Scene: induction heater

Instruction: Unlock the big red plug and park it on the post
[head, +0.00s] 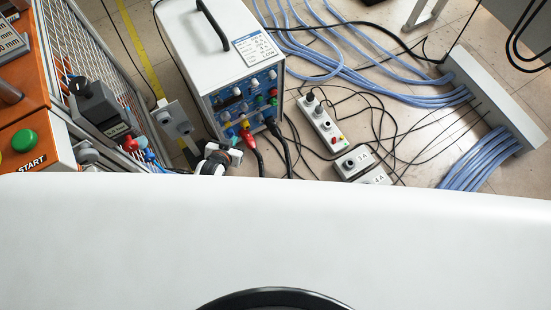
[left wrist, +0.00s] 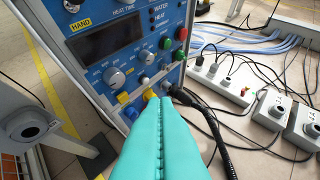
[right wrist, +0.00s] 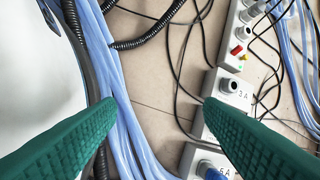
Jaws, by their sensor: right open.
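The heater unit (head: 235,70) has a blue panel of knobs and sockets. In the left wrist view the black plug (left wrist: 180,93) shows right of my fingertips; the red plug is hidden there. My left gripper (left wrist: 160,100) has its teal fingers together in front of the lower panel; anything pinched between them is hidden. A grey box with a round dark post-like fitting (left wrist: 28,127) stands left. My right gripper (right wrist: 155,105) is open and empty.
Outlet boxes (head: 322,125) and black wires lie on the floor right of the heater. Blue hoses (head: 420,97) run to a pale block (head: 495,95). An orange START console (head: 35,150) and wire mesh are at left. My white body covers the lower head view.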

